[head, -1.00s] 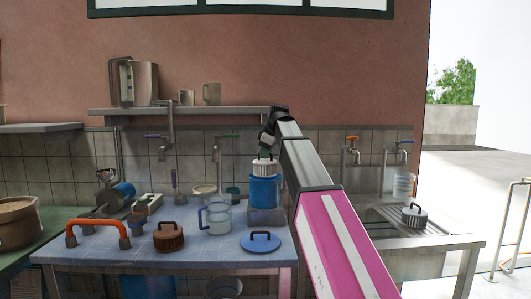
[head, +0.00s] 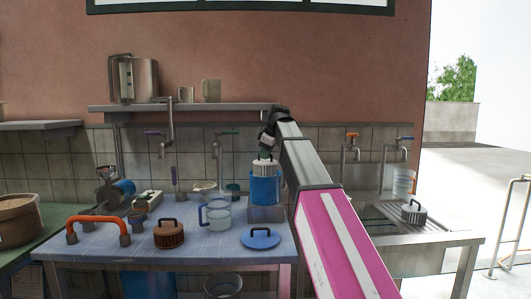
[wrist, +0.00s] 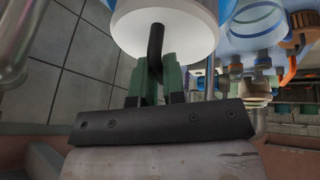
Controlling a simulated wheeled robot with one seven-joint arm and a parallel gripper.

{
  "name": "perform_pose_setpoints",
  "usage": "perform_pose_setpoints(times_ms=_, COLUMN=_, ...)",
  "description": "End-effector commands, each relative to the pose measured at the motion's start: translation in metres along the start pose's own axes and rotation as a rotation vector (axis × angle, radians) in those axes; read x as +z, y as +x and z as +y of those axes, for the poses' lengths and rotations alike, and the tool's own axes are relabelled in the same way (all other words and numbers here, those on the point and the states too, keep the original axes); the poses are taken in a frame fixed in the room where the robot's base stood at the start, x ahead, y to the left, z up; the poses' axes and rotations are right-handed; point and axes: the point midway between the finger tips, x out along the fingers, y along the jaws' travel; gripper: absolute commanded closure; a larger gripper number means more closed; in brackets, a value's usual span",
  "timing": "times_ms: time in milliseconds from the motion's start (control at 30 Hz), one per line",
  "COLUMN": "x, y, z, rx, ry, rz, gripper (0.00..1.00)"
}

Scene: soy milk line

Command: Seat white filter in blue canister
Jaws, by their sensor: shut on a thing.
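The white filter (head: 264,170) is at the top of the blue canister (head: 265,190), which stands on a grey block at the back right of the blue-tiled table. My gripper (head: 265,155) is above them, shut on the filter's dark handle. In the wrist view, the green fingers of my gripper (wrist: 157,82) pinch the dark handle (wrist: 156,45) of the white filter's round top (wrist: 185,38). The canister's mouth is hidden behind the filter, and I cannot tell how deep the filter sits.
A clear jug (head: 216,214), a brown lid (head: 169,235) and a blue lid (head: 260,238) lie in front of the canister. An orange handle (head: 98,223) stands at left. A sink with a grey ribbed lid (head: 413,214) is at right. A shelf (head: 185,109) runs behind.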

Motion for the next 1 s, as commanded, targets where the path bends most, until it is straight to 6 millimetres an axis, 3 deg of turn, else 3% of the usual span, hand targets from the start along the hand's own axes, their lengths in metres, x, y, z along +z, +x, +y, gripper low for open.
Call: perform_pose_setpoints(times_ms=1000, x=0.011, y=0.028, z=-0.006, rx=0.000, ry=0.000, rz=0.000, gripper=1.00)
